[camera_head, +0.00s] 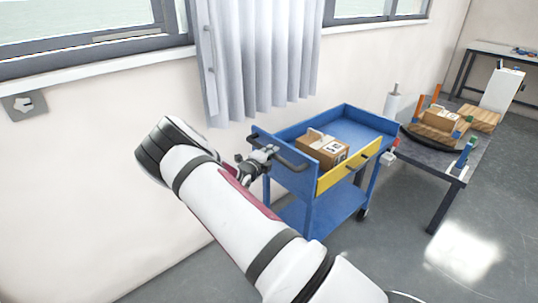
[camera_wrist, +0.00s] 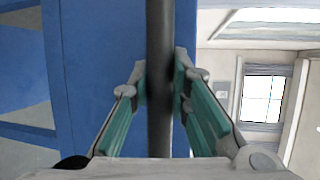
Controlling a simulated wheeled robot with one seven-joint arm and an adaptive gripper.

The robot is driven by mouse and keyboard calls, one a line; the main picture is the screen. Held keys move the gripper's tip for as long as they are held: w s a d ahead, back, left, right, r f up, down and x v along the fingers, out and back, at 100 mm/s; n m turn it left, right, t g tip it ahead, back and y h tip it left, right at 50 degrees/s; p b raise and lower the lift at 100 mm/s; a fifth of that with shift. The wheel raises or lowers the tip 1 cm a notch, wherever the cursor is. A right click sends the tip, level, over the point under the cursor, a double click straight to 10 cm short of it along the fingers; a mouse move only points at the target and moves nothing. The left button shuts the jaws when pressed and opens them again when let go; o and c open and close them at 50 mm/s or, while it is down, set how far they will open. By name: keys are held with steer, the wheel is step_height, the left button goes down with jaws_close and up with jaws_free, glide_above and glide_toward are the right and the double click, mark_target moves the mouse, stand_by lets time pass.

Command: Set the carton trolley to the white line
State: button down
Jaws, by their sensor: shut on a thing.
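The blue trolley (camera_head: 345,128) with a yellow front panel (camera_head: 343,173) stands by the wall in the head view, with an open carton (camera_head: 322,149) on its top shelf. My gripper (camera_head: 262,158) is at the trolley's left end, at the dark push handle (camera_head: 280,152). In the wrist view my gripper (camera_wrist: 160,85) has its teal-padded fingers on both sides of the dark handle bar (camera_wrist: 160,40), shut on it. The trolley's blue side (camera_wrist: 100,60) fills the left of that view. No white line shows in either view.
A grey table (camera_head: 452,168) with a carton (camera_head: 440,118), wooden pieces and coloured parts stands right of the trolley, close to it. A curtain (camera_head: 260,60) hangs on the wall behind. Bare grey floor (camera_head: 400,245) lies in front of the trolley.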

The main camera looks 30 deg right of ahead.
steer(key=shift+d, duration=0.25)
steer(key=c, duration=1.5)
jaws_free()
steer(key=shift+a, duration=0.25)
steer(key=v, duration=1.1)
steer(key=shift+s+a+r, duration=0.1)
steer(key=shift+s+a, duration=0.05)
steer(key=shift+s, duration=0.1)
